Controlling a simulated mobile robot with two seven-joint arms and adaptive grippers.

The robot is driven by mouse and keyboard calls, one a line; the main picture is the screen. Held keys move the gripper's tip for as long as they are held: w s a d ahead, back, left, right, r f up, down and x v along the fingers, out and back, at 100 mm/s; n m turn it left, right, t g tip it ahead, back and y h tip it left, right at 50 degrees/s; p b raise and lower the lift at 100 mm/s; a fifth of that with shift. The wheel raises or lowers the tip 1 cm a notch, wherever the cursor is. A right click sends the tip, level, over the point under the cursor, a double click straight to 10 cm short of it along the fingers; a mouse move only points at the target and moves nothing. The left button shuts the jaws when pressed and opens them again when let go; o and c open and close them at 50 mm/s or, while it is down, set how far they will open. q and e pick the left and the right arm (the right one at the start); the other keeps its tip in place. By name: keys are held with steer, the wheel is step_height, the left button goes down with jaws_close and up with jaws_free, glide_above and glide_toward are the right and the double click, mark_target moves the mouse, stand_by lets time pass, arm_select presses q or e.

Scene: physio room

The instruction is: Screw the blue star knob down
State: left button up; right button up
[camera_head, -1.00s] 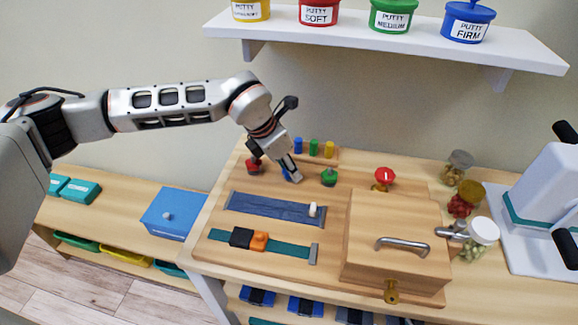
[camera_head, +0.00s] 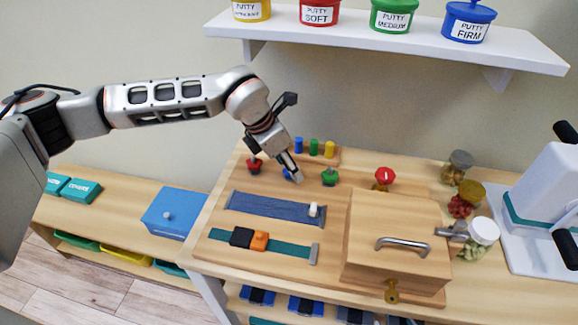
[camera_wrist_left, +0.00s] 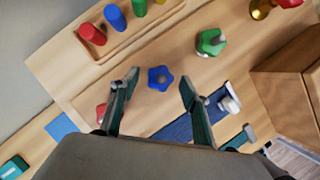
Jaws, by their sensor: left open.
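The blue star knob (camera_wrist_left: 159,78) lies on the wooden board between the green and red star knobs. It appears between the fingertips of my left gripper (camera_wrist_left: 160,81) in the left wrist view, with a gap on each side. In the head view the blue knob (camera_head: 287,174) is partly hidden behind the gripper (camera_head: 295,176). The gripper is open and empty, pointing down at the knob; its exact height above the board is unclear. My right gripper is out of view.
A green star knob (camera_head: 329,177) stands close on the right and a red one (camera_head: 254,166) on the left. Colored pegs (camera_head: 313,147) stand behind. A blue strap panel (camera_head: 270,207) lies in front, and a wooden box (camera_head: 398,240) with a handle stands at right.

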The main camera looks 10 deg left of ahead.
arm_select(q)
steer(key=v, duration=1.1)
steer(key=shift+s, duration=0.1)
